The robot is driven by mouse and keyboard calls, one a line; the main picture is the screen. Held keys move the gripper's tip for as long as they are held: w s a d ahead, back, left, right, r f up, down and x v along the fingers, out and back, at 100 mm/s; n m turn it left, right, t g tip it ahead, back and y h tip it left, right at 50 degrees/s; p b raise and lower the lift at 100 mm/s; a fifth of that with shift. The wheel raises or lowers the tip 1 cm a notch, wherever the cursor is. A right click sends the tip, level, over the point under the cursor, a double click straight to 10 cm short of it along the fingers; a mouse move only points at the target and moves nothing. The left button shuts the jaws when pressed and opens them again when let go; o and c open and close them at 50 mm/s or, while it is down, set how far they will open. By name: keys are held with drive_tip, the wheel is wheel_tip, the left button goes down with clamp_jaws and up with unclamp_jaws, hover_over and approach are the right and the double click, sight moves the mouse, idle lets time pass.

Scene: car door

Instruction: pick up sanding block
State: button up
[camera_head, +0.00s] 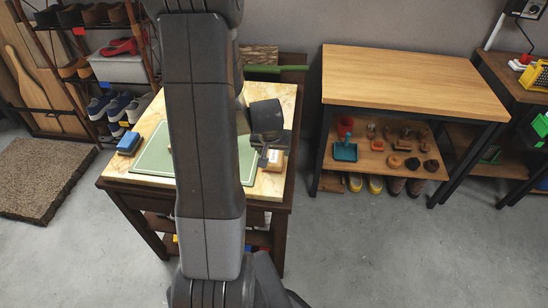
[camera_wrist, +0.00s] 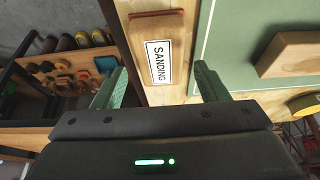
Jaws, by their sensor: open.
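The sanding block (camera_wrist: 159,25) is a tan wooden block with a reddish-brown edge and a white label reading "SANDING". It lies on the pale table top beside the green mat (camera_wrist: 219,50). In the head view the block (camera_head: 272,161) is at the right side of the table, partly hidden by my gripper (camera_head: 263,158). In the wrist view my gripper (camera_wrist: 160,72) is open and empty, with one green finger to each side of the block's near part. I cannot tell how far the fingertips are above it.
A wooden piece (camera_wrist: 292,54) lies on the mat. A blue block (camera_head: 129,143) sits at the table's left edge. A wooden bench (camera_head: 410,80) with a lower shelf of small items stands to the right. A shoe rack (camera_head: 95,55) stands at the left. Grey floor between is clear.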

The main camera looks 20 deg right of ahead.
sight(274, 153)
drive_tip(key=shift+w+d+b+x, duration=0.15)
drive_tip(key=shift+b+x, duration=0.05)
drive_tip(key=shift+x, duration=1.25)
drive_tip(key=shift+w+d+b+x, duration=0.1)
drive_tip(key=shift+w+b+x, duration=0.1)
drive_tip(key=shift+x, duration=1.25)
drive_tip(key=shift+r, duration=0.2)
drive_tip(key=shift+f, duration=0.2)
drive_tip(key=c, duration=0.8)
drive_tip(key=shift+r, duration=0.15)
wheel_tip(274, 153, up, 10)
drive_tip(key=p, duration=0.3)
